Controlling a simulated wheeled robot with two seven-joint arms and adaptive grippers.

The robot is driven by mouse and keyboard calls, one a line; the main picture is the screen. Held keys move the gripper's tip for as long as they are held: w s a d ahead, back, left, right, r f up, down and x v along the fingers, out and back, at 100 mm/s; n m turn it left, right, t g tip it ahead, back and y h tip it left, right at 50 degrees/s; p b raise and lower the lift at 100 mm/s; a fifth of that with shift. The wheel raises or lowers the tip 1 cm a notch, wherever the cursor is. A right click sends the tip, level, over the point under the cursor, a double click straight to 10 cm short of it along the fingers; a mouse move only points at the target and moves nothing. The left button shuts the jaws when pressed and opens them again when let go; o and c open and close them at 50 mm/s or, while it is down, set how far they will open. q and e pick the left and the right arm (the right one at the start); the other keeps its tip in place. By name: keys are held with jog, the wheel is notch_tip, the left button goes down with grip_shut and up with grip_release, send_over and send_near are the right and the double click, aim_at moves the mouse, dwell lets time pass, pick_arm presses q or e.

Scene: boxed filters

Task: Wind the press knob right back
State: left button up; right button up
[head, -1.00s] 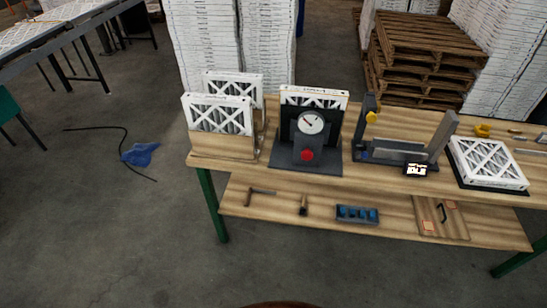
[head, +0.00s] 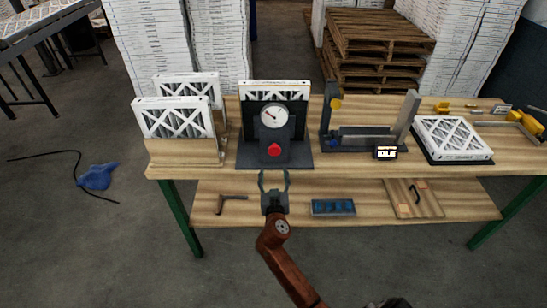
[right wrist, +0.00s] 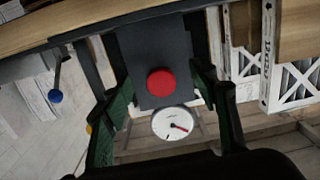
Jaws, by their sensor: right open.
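The press knob (head: 274,149) is a red round knob on the front of a dark grey press (head: 245,158), below a white dial gauge (head: 273,117). A white boxed filter (head: 276,87) stands upright in the press. My right gripper (head: 274,176) is open and empty, in front of and below the knob in the head view. In the right wrist view the knob (right wrist: 161,83) lies between the open fingers (right wrist: 155,95), apart from them, with the dial (right wrist: 173,123) below it. My left gripper is not in view.
A dark fixture with an IDLE display (head: 386,153) and a flat filter (head: 452,138) are at right. A lower shelf (head: 290,212) holds an L-shaped tool and a blue-filled tray (head: 333,207).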

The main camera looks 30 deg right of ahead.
aim_at(274, 152)
jog(key=shift+m+h, duration=0.3)
jog(key=w+d+r, duration=0.1)
jog(key=w, duration=0.1)
jog(key=w+d+r, duration=0.1)
jog(key=w+d, duration=0.1)
jog(key=w+d+r, duration=0.1)
jog(key=w, duration=0.1)
jog(key=shift+w+d, duration=0.15)
jog(key=shift+d, duration=0.05)
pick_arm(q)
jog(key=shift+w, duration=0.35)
pick_arm(e)
jog(key=shift+c, duration=0.6)
jog(key=c, duration=1)
